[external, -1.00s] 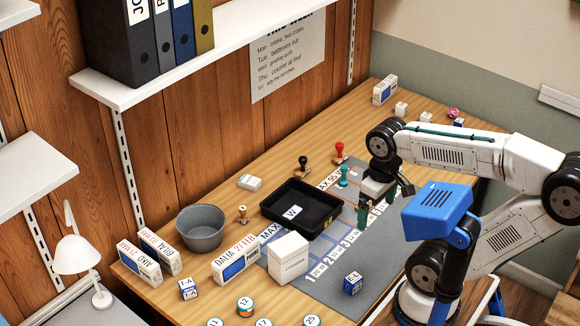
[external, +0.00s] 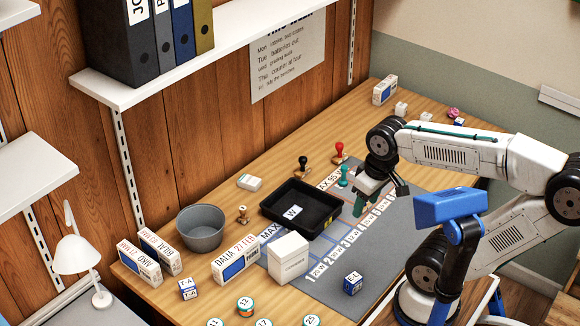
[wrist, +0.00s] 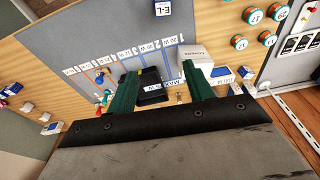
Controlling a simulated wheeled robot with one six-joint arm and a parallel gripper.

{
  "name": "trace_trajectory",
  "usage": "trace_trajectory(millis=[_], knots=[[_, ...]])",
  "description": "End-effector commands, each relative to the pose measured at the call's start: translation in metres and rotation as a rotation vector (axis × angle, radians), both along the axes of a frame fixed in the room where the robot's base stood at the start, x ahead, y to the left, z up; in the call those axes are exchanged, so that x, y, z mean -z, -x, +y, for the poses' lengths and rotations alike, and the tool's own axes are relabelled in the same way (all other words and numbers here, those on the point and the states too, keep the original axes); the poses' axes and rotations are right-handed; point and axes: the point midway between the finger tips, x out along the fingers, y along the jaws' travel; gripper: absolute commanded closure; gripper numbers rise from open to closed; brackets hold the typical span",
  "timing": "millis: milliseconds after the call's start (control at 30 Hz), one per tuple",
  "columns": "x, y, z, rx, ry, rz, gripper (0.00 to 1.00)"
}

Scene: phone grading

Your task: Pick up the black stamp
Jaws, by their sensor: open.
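The black stamp (external: 303,165) stands upright on the wooden table behind the black tray (external: 276,204), left of the red stamp (external: 339,152). A green stamp (external: 344,176) stands nearer my gripper. My gripper (external: 380,203) is open and empty above the grey mat, to the right of the black stamp and well apart from it. In the wrist view its two green fingers (wrist: 160,72) are spread, with part of the black tray between them. Small coloured stamps show beside the left finger there; I cannot make out the black one.
A white box (external: 288,258) stands on the mat (external: 385,245) in front of the tray. A wooden-coloured stamp (external: 242,214) and a grey bucket (external: 201,228) are to the left. The wall shelf (external: 200,58) overhangs the table's back.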

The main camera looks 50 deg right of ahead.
Motion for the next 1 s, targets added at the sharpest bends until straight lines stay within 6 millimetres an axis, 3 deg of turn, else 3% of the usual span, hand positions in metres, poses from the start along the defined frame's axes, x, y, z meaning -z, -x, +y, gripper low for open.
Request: trace_trajectory(millis=[267, 400, 600, 800, 1000], knots=[[0.032, -0.142, -0.033, 0.199, -0.042, -0.222, 0.48], [0.057, -0.209, -0.064, 0.312, -0.052, -0.351, 0.48], [0.104, -0.287, -0.121, 0.474, -0.047, -0.537, 0.48], [0.161, -0.338, -0.187, 0.628, -0.016, -0.723, 0.48], [0.207, -0.357, -0.238, 0.733, 0.027, -0.872, 0.48]])
